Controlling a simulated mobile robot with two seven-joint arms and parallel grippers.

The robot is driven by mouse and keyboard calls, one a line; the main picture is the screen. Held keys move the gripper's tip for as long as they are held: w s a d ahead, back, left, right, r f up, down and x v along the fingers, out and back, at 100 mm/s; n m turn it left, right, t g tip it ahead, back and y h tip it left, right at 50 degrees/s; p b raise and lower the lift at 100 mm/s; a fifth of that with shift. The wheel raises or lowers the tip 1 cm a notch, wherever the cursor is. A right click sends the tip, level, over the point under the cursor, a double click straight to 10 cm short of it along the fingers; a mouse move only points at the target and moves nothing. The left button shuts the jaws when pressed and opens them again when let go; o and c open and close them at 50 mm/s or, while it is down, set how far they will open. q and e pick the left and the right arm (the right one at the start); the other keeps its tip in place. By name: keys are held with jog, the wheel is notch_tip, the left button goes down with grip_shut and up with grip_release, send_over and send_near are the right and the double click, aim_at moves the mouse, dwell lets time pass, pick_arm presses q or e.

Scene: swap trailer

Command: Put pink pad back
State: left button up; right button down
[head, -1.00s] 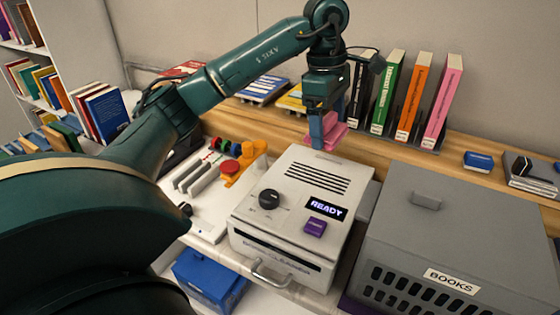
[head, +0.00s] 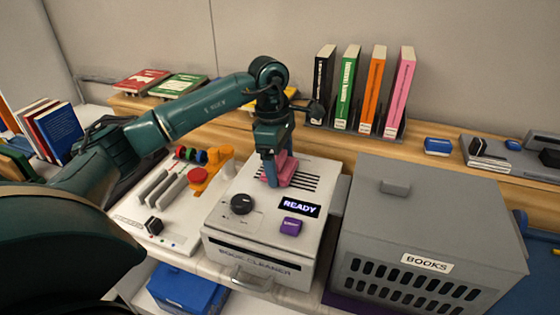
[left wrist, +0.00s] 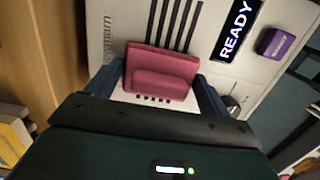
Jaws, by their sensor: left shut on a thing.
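The pink pad (head: 281,170) is between the fingers of my left gripper (head: 277,172), which is shut on it. The pad is over the slotted top of the white book cleaner (head: 225,222); I cannot tell whether it touches the surface. In the left wrist view the pink pad (left wrist: 160,72) has a raised grip and lies across the black vent slots, with a blue finger on each side. The cleaner's display (head: 299,207) reads READY, with a purple button (head: 291,226) below it. My right gripper does not show.
A grey bin labelled BOOKS (head: 455,210) stands right of the cleaner. Several upright books (head: 372,90) stand on the wooden shelf behind. A blue box (head: 186,289) sits below.

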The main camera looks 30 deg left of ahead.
pick_arm(q)
jog(key=shift+f, duration=0.2)
jog(key=shift+f, duration=0.15)
jog(key=o, duration=0.8)
jog(key=r, duration=0.4)
jog(key=a+r, duration=0.1)
jog(key=r, duration=0.7)
jog(key=shift+s+a+r, duration=0.15)
jog(key=shift+s+a, duration=0.05)
